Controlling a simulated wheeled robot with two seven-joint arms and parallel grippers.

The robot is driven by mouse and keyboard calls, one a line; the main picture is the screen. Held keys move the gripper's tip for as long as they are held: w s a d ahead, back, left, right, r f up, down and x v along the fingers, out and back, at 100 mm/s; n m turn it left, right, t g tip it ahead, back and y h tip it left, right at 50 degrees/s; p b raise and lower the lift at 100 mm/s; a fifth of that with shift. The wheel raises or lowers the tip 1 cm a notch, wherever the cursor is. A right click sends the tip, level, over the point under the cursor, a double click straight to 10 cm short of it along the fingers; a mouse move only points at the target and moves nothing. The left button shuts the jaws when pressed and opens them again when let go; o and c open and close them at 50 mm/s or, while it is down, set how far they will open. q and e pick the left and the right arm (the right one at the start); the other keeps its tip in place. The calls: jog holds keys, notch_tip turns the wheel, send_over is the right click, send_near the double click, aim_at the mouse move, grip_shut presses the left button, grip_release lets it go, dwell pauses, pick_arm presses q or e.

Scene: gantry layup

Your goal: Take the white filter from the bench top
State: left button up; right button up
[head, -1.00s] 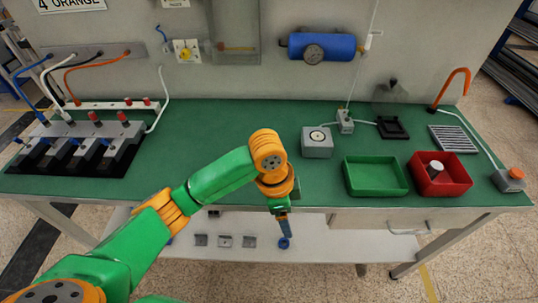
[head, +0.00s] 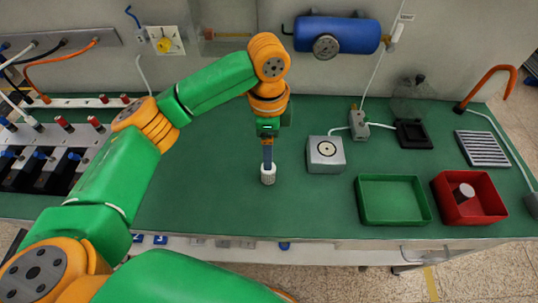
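The white filter (head: 268,174) is a small pale cylinder, upright at the middle of the green bench top (head: 210,200). In the head view my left gripper (head: 267,160) points down directly over it, with its dark fingers at the filter's top. The fingers are seen edge-on and overlap the filter's upper end, so I cannot tell whether they are open or shut on it. Whether the filter touches the bench is also unclear. My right gripper is out of view.
To the right are a grey block with a round top (head: 326,153), a green tray (head: 393,200) and a red bin (head: 470,201) holding a pale-topped cylinder (head: 463,191). A connector rack (head: 40,168) is at left. A blue tank (head: 337,34) hangs behind.

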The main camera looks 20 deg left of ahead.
aim_at(268, 173)
pick_arm(q)
jog(key=f, duration=0.1)
jog(key=s+f, duration=0.1)
jog(key=f, duration=0.1)
jog(key=s+f+p, duration=0.1)
jog(key=f, duration=0.1)
jog(key=shift+s+d+f, duration=0.1)
jog(key=shift+s+d, duration=0.15)
jog(key=shift+d, duration=0.1)
jog(key=shift+w+a+f, duration=0.1)
jog(key=shift+w+f, duration=0.2)
jog(key=shift+s, duration=0.1)
jog(key=c, duration=1.2)
grip_shut()
jog(key=shift+r, duration=0.15)
